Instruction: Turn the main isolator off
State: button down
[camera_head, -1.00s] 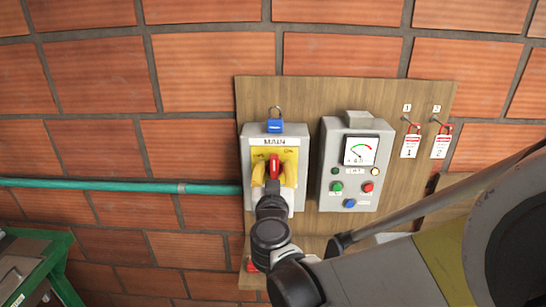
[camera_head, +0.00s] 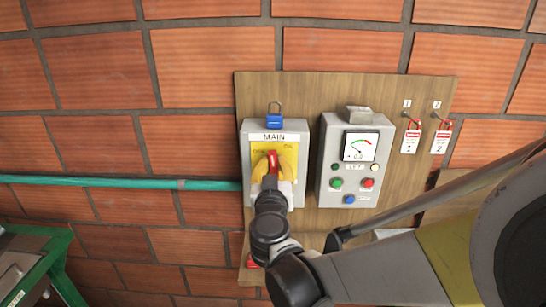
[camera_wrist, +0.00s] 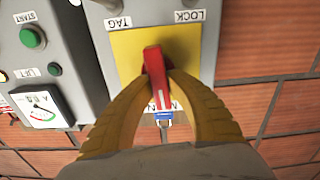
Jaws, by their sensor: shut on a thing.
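The main isolator (camera_head: 246,165) is a grey box on the wooden board, with a yellow plate and a "MAIN" label. Its red handle (camera_head: 272,160) stands nearly upright, its upper end leaning slightly left. My gripper (camera_head: 271,172) is at the handle, its yellow fingers on either side. In the wrist view the box appears upside down; my gripper (camera_wrist: 157,77) is shut on the red handle (camera_wrist: 154,66) in front of the yellow plate (camera_wrist: 127,60). The fingers hide part of the plate and its position markings.
A blue padlock (camera_head: 274,121) hangs at the isolator's top. A grey control box (camera_head: 327,160) with a meter and buttons stands close on the right. A teal pipe (camera_head: 120,184) runs in from the left.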

jog(key=n, duration=0.1)
jog(key=n+b, duration=0.1)
jog(key=n, duration=0.2)
jog(key=shift+a+f, duration=0.1)
jog(key=shift+a, duration=0.15)
jog(key=n+b, duration=0.1)
jog(key=n, duration=0.3)
jog(key=shift+a+f+n+b, duration=0.15)
jog(key=shift+a+n+b, duration=0.05)
jog(key=shift+n+b, duration=0.2)
jog(key=n+b, duration=0.1)
jog(key=n, duration=0.3)
jog(key=shift+a+f, duration=0.1)
jog(key=shift+f, duration=0.1)
jog(key=shift+f+n+b, duration=0.1)
jog(key=shift+n+b, duration=0.25)
jog(key=shift+n, duration=1.65)
jog(key=c, duration=1.3)
grip_release()
